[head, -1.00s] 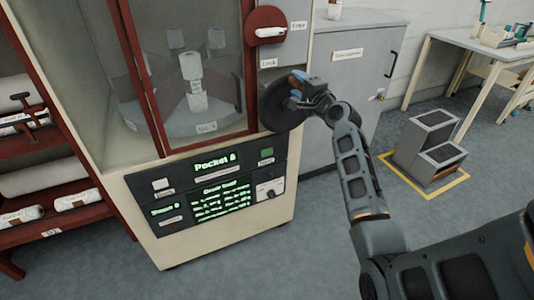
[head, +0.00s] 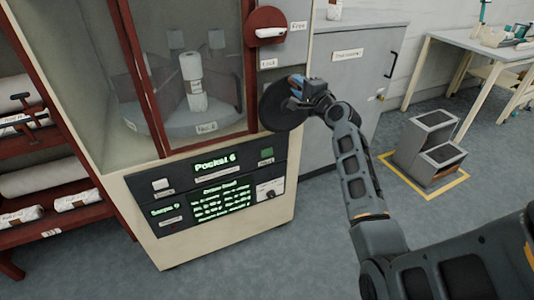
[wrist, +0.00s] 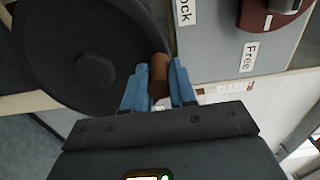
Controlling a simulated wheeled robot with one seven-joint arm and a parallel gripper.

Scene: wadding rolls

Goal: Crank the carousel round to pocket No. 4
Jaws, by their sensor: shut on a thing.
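The carousel (head: 190,125) stands behind the glass of the cream cabinet, with a white roll (head: 193,80) in the pocket at the front. The green display (head: 215,163) reads what looks like "Pocket 6". The black crank wheel (head: 277,108) is on the cabinet's right side; it also shows in the wrist view (wrist: 60,50). My gripper (head: 297,83) is at the wheel's upper right edge. In the wrist view its blue fingers (wrist: 159,88) are shut on the brown crank handle (wrist: 158,72).
A rack of rolls (head: 45,185) stands at left. A grey cabinet (head: 350,70), a step stool (head: 430,145) and a table (head: 490,50) are at right.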

